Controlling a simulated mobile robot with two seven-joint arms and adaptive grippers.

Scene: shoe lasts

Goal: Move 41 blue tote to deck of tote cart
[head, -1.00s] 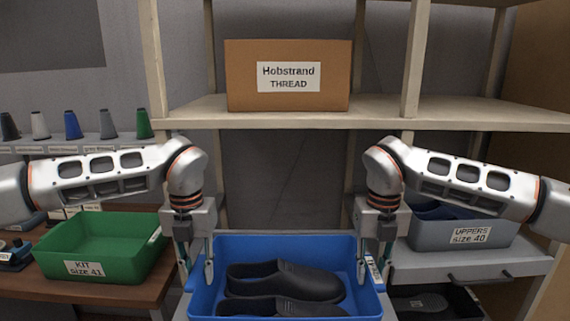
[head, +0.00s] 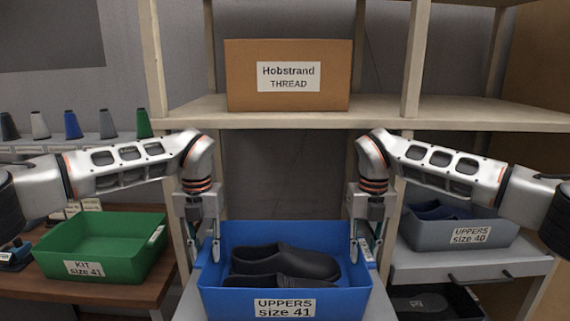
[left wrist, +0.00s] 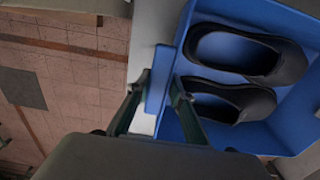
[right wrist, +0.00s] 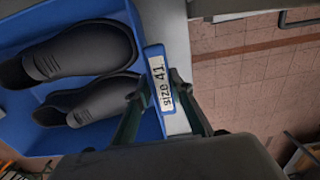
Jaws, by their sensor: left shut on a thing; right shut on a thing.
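The blue tote (head: 217,302) is front and centre in the head view, level, with a front label reading "UPPERS size 41". Dark shoe uppers (head: 285,262) lie in it. My left gripper (head: 204,240) is shut on its left wall, and the left wrist view shows the blue rim (left wrist: 157,80) between the fingers. My right gripper (head: 364,243) is shut on the right wall, at a "size 41" label (right wrist: 161,85) in the right wrist view. A pale grey surface (head: 186,305) shows below the tote. I cannot tell whether they touch, or whether it is the cart's deck.
A green "KIT size 41" tote (head: 105,270) stands on a wooden bench at left. A grey "UPPERS size 40" tote (head: 430,237) stands on a shelf at right. A "Hobstrand THREAD" box (head: 240,90) sits on the rack above. Tiled floor (right wrist: 235,60) shows beside the tote.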

